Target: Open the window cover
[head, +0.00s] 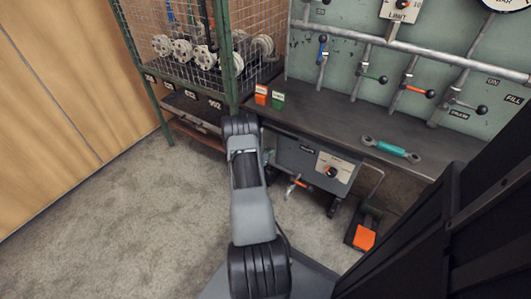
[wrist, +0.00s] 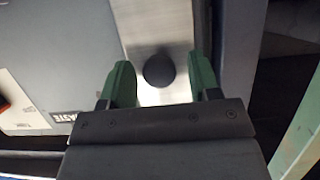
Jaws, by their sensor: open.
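My gripper (wrist: 161,82) is open in the wrist view, its two green fingers apart. A round black knob (wrist: 159,70) shows between the fingertips, with a gap on each side. The knob sits on a pale metal plate (wrist: 150,25), which may be the window cover; I cannot tell for certain. The plate lies beside a grey box face (wrist: 70,35) with a WASTE label (wrist: 66,117). In the head view, my arm reaches to the bench's front edge and hides the gripper, knob and plate.
A grey box (head: 300,162) with a dial hangs under the dark bench (head: 335,130). A wire cage (head: 262,25) with white flanged parts stands at the left. An orange pedal (head: 364,237) is on the floor. The carpet at left is clear.

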